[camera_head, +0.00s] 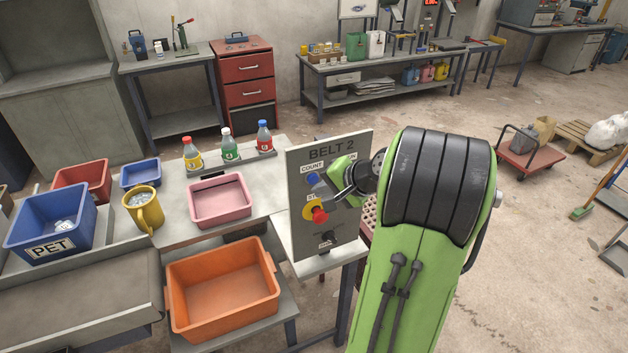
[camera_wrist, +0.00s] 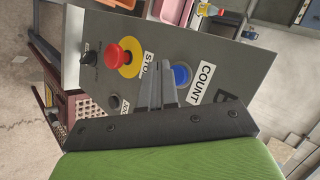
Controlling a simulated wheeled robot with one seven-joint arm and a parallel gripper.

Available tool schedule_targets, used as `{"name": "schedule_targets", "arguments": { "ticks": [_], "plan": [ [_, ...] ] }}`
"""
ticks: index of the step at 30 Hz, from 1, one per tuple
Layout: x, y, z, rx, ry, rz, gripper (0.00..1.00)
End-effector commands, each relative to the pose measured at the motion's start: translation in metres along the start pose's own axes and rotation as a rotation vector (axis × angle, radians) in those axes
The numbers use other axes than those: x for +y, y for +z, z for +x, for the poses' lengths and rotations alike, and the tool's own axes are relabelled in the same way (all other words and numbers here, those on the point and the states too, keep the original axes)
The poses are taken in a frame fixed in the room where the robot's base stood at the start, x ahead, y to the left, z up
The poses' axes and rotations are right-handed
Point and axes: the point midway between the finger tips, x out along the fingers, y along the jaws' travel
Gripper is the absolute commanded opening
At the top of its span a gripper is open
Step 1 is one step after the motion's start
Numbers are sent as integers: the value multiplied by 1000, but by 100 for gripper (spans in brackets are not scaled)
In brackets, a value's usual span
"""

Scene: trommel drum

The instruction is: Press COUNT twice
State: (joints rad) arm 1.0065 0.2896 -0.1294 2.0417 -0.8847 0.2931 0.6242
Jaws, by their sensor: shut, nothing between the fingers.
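The grey BELT 2 panel (camera_head: 330,143) stands upright on a small stand. Its blue COUNT button (camera_head: 312,179) shows at the upper left, beneath the COUNT label. In the wrist view the blue button (camera_wrist: 181,75) lies right of my fingertips, beside the COUNT label (camera_wrist: 200,82). My gripper (camera_head: 333,197) is in front of the panel, with its fingers shut and empty. In the wrist view the gripper (camera_wrist: 161,76) points at the panel between the blue button and the red stop button (camera_wrist: 124,52). I cannot tell whether the fingertips touch the panel. My wrist hides part of the panel.
The red stop button (camera_head: 319,215) on its yellow plate is close below my fingers. A dark knob (camera_head: 328,237) sits lower on the panel. A pink tray (camera_head: 220,199) and several bottles stand left of the panel; an orange crate (camera_head: 222,290) is below.

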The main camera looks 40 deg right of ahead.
Motion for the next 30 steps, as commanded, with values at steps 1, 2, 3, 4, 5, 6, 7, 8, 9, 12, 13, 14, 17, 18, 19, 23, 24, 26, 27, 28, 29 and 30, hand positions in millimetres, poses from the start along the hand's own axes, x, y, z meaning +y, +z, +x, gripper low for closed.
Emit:
{"name": "schedule_targets", "arguments": {
  "ticks": [1,2,3,4,5,6,7,8,9,12,13,14,17,18,19,23,24,26,27,28,29,30],
  "plan": [
    [0,0,0,0,0,0,0],
    [0,0,0,0,0,0,0],
    [0,0,0,0,0,0,0],
    [0,0,0,0,0,0,0],
    [0,0,0,0,0,0,0],
    [0,0,0,0,0,0,0],
    [0,0,0,0,0,0,0],
    [0,0,0,0,0,0,0],
    [0,0,0,0,0,0,0],
    [0,0,0,0,0,0,0],
    [0,0,0,0,0,0,0],
    [0,0,0,0,0,0,0],
    [0,0,0,0,0,0,0],
    [0,0,0,0,0,0,0],
    [0,0,0,0,0,0,0],
    [-1,-1,1,-1,0,0,0],
    [-2,-1,2,-1,0,0,0],
    [-4,-3,3,-1,0,0,0],
    [-4,-4,4,-1,0,0,0],
    [-5,-4,5,-1,0,0,0],
    [-5,-4,6,0,0,0,0],
    [-5,-5,6,0,0,0,0]
  ]
}}
